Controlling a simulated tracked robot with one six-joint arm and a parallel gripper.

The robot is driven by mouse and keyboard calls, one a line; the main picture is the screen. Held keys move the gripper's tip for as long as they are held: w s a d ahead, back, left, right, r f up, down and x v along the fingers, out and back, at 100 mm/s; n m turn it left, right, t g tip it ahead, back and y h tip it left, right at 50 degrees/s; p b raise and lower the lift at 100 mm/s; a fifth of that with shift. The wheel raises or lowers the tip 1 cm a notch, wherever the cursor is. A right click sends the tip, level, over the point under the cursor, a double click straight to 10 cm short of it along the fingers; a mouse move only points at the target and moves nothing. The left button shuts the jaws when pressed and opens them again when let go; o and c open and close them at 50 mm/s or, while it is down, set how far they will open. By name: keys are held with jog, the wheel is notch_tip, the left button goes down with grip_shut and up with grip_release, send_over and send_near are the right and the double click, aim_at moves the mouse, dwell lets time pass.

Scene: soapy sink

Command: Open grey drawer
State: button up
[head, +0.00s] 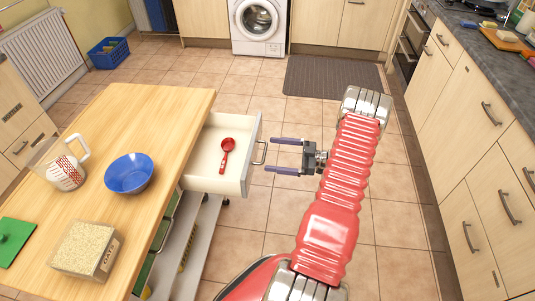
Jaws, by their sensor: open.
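The grey drawer (248,160) is pulled out from the side of the wooden-topped table (180,110). Its pale interior is visible, with a red scoop (225,154) lying in it. A metal handle (261,152) sits on its front face. My gripper (272,156) is open, just right of the handle, with its two blue fingers pointing left at it. The fingertips look close to the handle; I cannot tell if they touch it. Nothing is visible between the fingers.
Cabinets (480,165) line the right. A dark mat (333,77) lies at the back. The tiled floor around my gripper is clear.

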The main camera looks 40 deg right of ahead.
jog(key=v, duration=0.9)
jog(key=shift+s, duration=0.2)
jog(key=shift+d, duration=0.1)
